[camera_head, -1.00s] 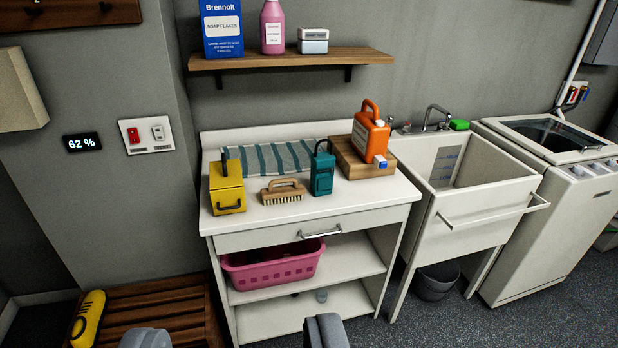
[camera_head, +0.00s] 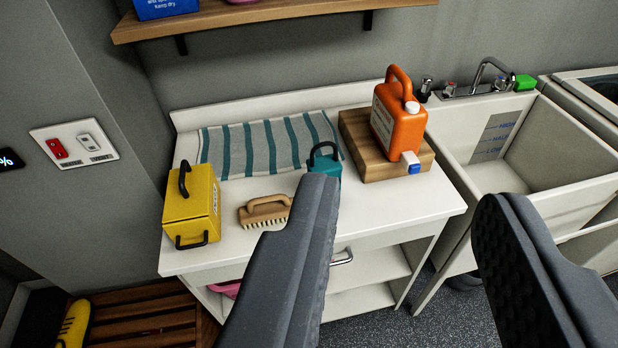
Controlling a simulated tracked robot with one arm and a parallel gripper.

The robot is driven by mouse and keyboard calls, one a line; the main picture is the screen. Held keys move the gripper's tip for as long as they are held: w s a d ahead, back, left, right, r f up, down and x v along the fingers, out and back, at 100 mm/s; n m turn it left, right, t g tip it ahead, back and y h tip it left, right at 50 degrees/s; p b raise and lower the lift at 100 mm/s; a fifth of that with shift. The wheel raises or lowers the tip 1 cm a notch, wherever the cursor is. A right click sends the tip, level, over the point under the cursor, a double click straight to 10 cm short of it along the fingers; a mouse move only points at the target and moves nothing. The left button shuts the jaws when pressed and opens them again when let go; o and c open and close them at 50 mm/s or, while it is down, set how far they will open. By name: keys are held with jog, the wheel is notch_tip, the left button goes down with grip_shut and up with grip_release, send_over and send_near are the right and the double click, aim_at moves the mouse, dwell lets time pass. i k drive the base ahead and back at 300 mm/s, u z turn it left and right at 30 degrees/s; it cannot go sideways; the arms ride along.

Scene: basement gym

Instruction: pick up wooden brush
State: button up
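The wooden brush (camera_head: 264,211) lies on the white counter (camera_head: 385,207), bristles down, with an arched wooden handle on top. It sits between a yellow box (camera_head: 191,205) with black handles and a teal container (camera_head: 326,163) with a dark handle. My gripper (camera_head: 410,195) is open and empty, its two grey fingers wide apart in the foreground. The left finger hides part of the teal container and comes close to the brush's right end in the picture. The gripper is still short of the counter, and the brush is left of the gap between the fingers.
An orange jug (camera_head: 398,122) stands on a wooden block (camera_head: 362,152) at the counter's right. A striped towel (camera_head: 262,146) lies behind the brush. A wooden shelf (camera_head: 270,14) overhangs the back. A sink (camera_head: 555,160) adjoins on the right.

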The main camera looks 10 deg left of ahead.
aim_at(268, 209)
jog(key=z, duration=0.15)
jog(key=i, duration=0.9)
jog(key=z, duration=0.15)
